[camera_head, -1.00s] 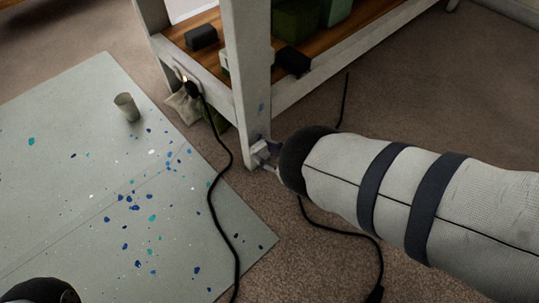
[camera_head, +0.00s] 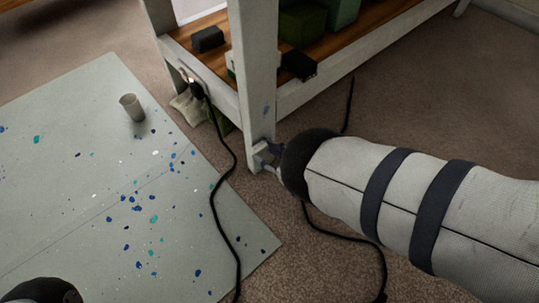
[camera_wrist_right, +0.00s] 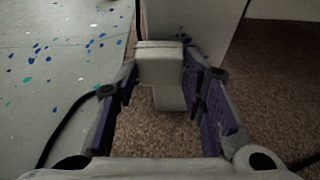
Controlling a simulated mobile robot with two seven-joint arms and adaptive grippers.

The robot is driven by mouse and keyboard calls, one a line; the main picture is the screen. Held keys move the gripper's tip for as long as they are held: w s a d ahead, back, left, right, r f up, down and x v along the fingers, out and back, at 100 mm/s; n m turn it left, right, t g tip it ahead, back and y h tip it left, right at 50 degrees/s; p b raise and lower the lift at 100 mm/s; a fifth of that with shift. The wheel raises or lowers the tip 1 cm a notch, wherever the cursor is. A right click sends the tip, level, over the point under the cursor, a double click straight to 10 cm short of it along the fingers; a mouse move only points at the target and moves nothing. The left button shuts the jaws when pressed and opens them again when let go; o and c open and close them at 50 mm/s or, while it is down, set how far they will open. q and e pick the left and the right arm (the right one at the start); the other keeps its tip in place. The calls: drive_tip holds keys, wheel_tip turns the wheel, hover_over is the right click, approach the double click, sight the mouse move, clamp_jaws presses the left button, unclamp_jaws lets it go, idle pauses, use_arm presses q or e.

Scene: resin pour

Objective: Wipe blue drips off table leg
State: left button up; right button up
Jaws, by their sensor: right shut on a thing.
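The white table leg (camera_head: 254,70) stands upright on the carpet. It also shows in the right wrist view (camera_wrist_right: 205,22). A faint blue mark (camera_head: 266,110) is on its right-hand face, above my gripper. My right gripper (camera_head: 263,157) is low beside the leg, near its foot. It is shut on a pale, block-like wiping pad (camera_wrist_right: 160,66), which is against or very close to the leg; I cannot tell if they touch. The leg surface behind the pad is hidden. A dark part of my left arm shows at the bottom left corner; its fingers cannot be made out.
A grey-green sheet (camera_head: 60,200) with blue, teal and white spots lies left of the leg. A grey cup (camera_head: 132,107) stands on it. A black cable (camera_head: 218,205) runs down past the leg to the floor. The lower wooden shelf (camera_head: 210,25) holds dark boxes.

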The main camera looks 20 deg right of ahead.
drive_tip(key=shift+w, duration=0.25)
